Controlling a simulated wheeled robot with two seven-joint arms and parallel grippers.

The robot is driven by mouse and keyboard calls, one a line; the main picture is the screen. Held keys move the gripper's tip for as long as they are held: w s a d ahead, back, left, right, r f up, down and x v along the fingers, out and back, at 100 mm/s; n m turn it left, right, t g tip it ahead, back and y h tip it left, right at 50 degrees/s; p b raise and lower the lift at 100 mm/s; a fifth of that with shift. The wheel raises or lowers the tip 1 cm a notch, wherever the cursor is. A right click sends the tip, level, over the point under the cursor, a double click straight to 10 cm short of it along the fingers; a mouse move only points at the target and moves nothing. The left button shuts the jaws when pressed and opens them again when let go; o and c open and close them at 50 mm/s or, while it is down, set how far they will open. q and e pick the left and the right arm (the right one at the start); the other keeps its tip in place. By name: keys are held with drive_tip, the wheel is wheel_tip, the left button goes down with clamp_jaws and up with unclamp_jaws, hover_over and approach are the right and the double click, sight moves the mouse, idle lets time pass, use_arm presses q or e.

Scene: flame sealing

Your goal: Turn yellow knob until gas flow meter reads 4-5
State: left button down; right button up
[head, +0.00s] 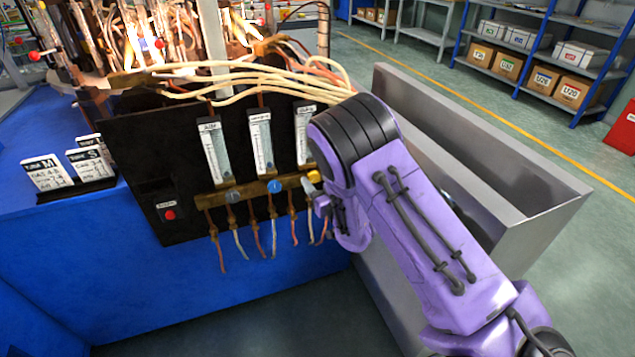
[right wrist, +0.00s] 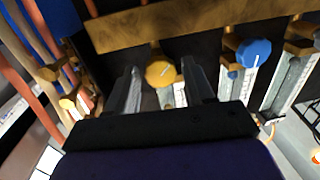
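The yellow knob (head: 314,176) sits at the right end of the brass bar on the black panel. It also shows in the right wrist view (right wrist: 160,72), its pale mark tilted. My right gripper (head: 313,190) is right at it. In the right wrist view the two fingers stand apart, one on each side of the knob, with gaps visible; I cannot tell whether the tips are level with it. The flow meter (head: 303,132) above the yellow knob is partly behind my right arm. Its reading is too small to tell. My left gripper is not in view.
The blue knob (head: 274,186) and grey knob (head: 233,196) share the brass bar with the yellow one. Several thin hoses hang below it. A red button (head: 170,215) is at the panel's lower left. A grey metal bin (head: 480,150) stands close on the right. Flames burn at the upper left.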

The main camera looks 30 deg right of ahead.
drive_tip(key=shift+o, duration=0.3)
drive_tip(key=shift+s, duration=0.15)
drive_tip(key=s+a+b, duration=0.1)
drive_tip(key=s, duration=0.9)
drive_tip(key=shift+a, duration=0.2)
drive_tip(key=shift+s+r, duration=0.1)
drive_tip(key=s+f+m+g+h+p, duration=0.2)
drive_tip(key=s+f+m+g+p, duration=0.1)
drive_tip(key=s+f+g, duration=0.65)
drive_tip(key=s+a+f+m+g+p, duration=0.1)
drive_tip(key=s+f, duration=0.3)
drive_tip(key=s, duration=0.4)
drive_tip(key=s+a+f+m+g+p, duration=0.1)
drive_tip(key=s+a+f+g+p, duration=0.2)
drive_tip(key=s, duration=0.6)
wheel_tip(320, 180, down, 2)
drive_tip(key=shift+s+a+f+g+y, duration=0.3)
drive_tip(key=shift+a+g+y, duration=0.15)
drive_tip(key=shift+a, duration=0.3)
